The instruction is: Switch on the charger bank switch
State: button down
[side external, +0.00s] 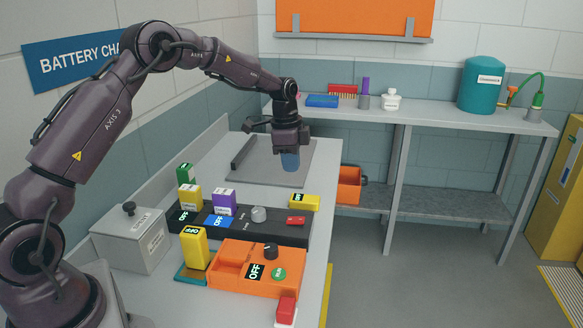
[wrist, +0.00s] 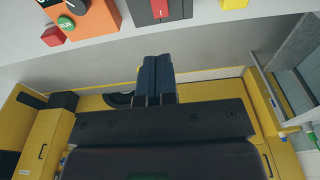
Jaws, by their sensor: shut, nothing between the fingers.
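A dark switch panel (side external: 182,228) lies across the bench. It carries upright green (side external: 186,174), yellow (side external: 190,197) and purple (side external: 224,202) pieces, a grey knob (side external: 259,214) and a red rocker (side external: 295,220). OFF tags show on it; I cannot tell which control is the charger bank switch. In the wrist view a red rocker (wrist: 160,8) is at the top edge, with the rest of the panel cut off. My gripper (side external: 290,168) is shut and empty, its blue fingers together, beyond the panel and apart from it; the fingers also show in the wrist view (wrist: 157,64).
An orange box (side external: 230,284) with a black knob and green RUN button stands nearer, beside a yellow upright piece (side external: 194,250) and a red-topped block (side external: 287,309). A grey lidded box (side external: 132,246) is left. A grey plate (side external: 250,173) lies beyond the panel.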

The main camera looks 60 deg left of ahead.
aim_at(302, 220)
jog(key=shift+w+d+r, duration=0.15)
jog(key=shift+w+d, duration=0.15)
jog(key=shift+d, duration=0.1)
jog(key=f, duration=0.9)
jog(key=w+d+f, duration=0.1)
jog(key=f, duration=0.4)
jog(key=shift+w+d, duration=0.1)
